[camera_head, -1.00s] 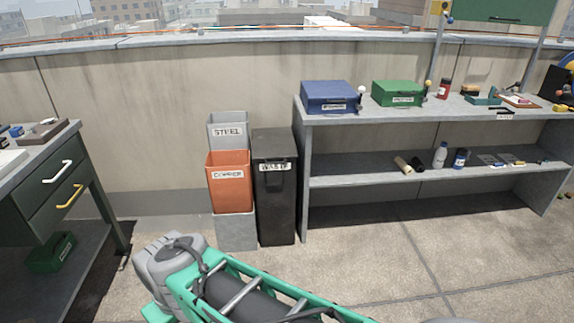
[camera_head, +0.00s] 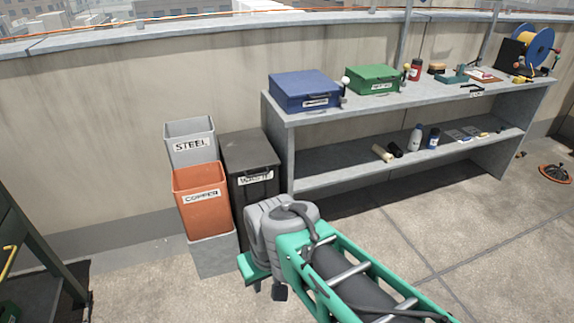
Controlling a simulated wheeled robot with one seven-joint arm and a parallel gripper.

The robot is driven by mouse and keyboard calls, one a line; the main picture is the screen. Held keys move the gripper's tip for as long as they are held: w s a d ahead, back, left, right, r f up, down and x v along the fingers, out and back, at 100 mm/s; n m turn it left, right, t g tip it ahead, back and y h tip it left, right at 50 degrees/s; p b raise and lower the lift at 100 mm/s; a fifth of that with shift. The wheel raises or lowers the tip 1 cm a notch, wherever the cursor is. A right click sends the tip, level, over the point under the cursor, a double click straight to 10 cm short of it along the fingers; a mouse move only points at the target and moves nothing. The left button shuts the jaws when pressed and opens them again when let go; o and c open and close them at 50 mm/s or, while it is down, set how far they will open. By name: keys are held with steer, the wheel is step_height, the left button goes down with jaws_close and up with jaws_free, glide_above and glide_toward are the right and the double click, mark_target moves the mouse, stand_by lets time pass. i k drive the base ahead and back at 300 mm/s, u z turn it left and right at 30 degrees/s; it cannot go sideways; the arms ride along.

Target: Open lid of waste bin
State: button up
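The waste bin (camera_head: 262,205) is a tall dark grey box with a white label reading WASTE. It stands against the shelf's left end. Its lid (camera_head: 249,150) looks shut, lying flat over the top. My green arm with its grey joint stands in front of the bin and hides its lower part. I cannot make out my gripper's fingers. Small green and dark parts show below the grey joint, but I cannot tell what they are.
Left of the waste bin stand an open grey STEEL bin (camera_head: 190,148) and an orange COPPER bin (camera_head: 203,210). A grey shelf (camera_head: 340,168) on the right bears blue and green boxes. A dark cabinet (camera_head: 30,265) stands at left. Open floor lies at right.

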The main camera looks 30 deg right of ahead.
mark_target(244, 152)
steer(key=i, duration=0.8)
steer(key=u, duration=0.8)
steer(key=i, duration=0.4)
steer(key=u, duration=0.45)
